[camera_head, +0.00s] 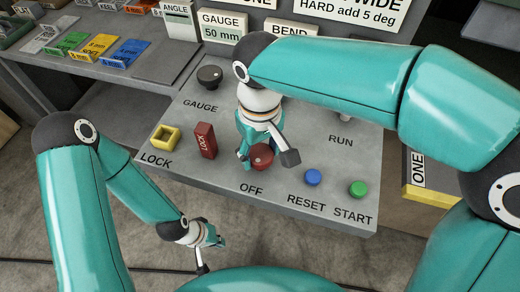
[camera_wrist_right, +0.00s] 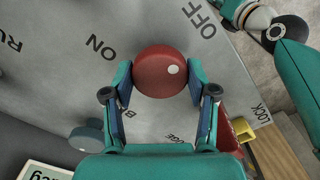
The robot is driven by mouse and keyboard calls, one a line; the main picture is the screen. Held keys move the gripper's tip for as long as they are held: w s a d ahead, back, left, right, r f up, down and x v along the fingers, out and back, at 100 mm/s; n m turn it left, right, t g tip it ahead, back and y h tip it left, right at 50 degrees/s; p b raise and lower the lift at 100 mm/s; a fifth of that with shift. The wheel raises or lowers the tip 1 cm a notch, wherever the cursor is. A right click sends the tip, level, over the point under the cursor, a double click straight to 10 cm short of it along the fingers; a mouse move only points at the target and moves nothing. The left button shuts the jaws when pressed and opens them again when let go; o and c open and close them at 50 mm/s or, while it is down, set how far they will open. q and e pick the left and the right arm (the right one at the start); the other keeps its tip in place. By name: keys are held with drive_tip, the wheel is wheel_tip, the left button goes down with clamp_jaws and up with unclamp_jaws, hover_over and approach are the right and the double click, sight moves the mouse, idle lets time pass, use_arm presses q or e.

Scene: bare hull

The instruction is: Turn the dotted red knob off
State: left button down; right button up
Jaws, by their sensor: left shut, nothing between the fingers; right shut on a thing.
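The red knob (camera_head: 262,156) sits on the grey panel (camera_head: 225,178) just above the printed OFF. In the right wrist view it is a round red knob (camera_wrist_right: 157,72) with a white dot right of its centre. There, OFF is printed at its upper right and ON at its left. My right gripper (camera_head: 253,158) reaches down from above and is shut on the knob, a finger on each side in the wrist view (camera_wrist_right: 160,88). It partly hides the knob in the head view. My left gripper (camera_head: 219,242) is shut and empty, low in front of the panel.
A yellow square LOCK socket (camera_head: 165,138) and a red LOCK block (camera_head: 205,141) are left of the knob. A black GAUGE knob (camera_head: 210,75) is behind. A blue RESET button (camera_head: 313,177) and a green START button (camera_head: 357,188) are at the right.

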sight(259, 153)
drive_tip(key=shift+w+r+m, duration=0.1)
drive_tip(key=shift+m, duration=0.4)
drive_tip(key=o, duration=1.1)
drive_tip(key=shift+o, duration=0.2)
wheel_tip(259, 153, up, 12)
idle(0.3)
